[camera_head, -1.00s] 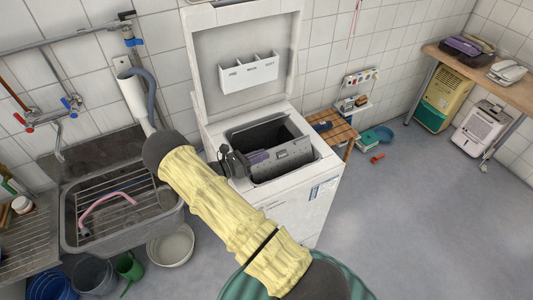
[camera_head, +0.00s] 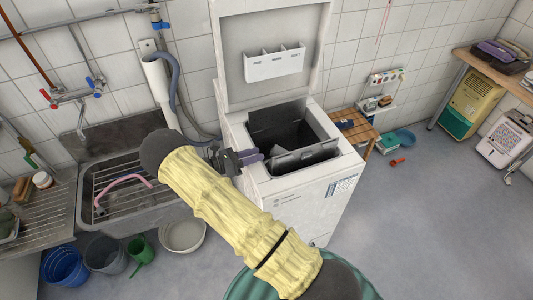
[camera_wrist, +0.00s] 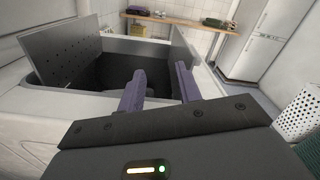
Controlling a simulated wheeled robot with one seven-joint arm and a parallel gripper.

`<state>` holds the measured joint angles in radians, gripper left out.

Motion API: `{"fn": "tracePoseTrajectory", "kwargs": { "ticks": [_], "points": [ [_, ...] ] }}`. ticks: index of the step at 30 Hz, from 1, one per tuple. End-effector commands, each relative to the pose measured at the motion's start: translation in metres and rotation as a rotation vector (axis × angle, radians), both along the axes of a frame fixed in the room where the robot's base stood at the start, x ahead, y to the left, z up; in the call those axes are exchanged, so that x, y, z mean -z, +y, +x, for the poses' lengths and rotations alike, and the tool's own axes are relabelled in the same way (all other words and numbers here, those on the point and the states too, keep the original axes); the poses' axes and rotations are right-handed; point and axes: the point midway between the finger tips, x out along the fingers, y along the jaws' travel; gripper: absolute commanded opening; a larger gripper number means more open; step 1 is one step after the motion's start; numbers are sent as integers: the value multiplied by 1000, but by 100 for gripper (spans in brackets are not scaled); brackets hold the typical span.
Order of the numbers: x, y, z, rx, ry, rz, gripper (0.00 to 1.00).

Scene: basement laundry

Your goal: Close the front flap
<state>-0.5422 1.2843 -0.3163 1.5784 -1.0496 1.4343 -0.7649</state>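The top-loading washing machine (camera_head: 300,205) has its white lid (camera_head: 275,30) raised. The grey front flap (camera_head: 308,157) stands raised at the front side of the drum opening; in the wrist view it is the panel on the right (camera_wrist: 184,48). The perforated back flap (camera_wrist: 65,45) stands up on the left of the wrist view. My gripper (camera_head: 250,157) is at the left end of the opening, low over the machine top. In the wrist view its two purple fingers (camera_wrist: 160,88) are apart with nothing between them. I cannot tell whether a finger touches the front flap.
A sink with a rack (camera_head: 130,205) is left of the machine, with a grey hose (camera_head: 172,85) between. Basins and buckets (camera_head: 105,255) stand below the sink. A wooden slatted stool (camera_head: 355,130) is to the right. The floor on the right is mostly clear.

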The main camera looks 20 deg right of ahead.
Motion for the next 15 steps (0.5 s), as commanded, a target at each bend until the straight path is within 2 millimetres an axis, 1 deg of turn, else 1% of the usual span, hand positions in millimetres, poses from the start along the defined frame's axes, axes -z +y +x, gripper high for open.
{"fn": "tracePoseTrajectory", "kwargs": {
  "ticks": [1, 9, 12, 15],
  "points": [
    [3, 11, 1, -4, -3, 1, 35],
    [2, 63, 2, -1, -3, 3, 35],
    [2, 76, 2, 0, -2, 2, 35],
    [1, 83, 2, 0, -1, 2, 35]
  ]
}}
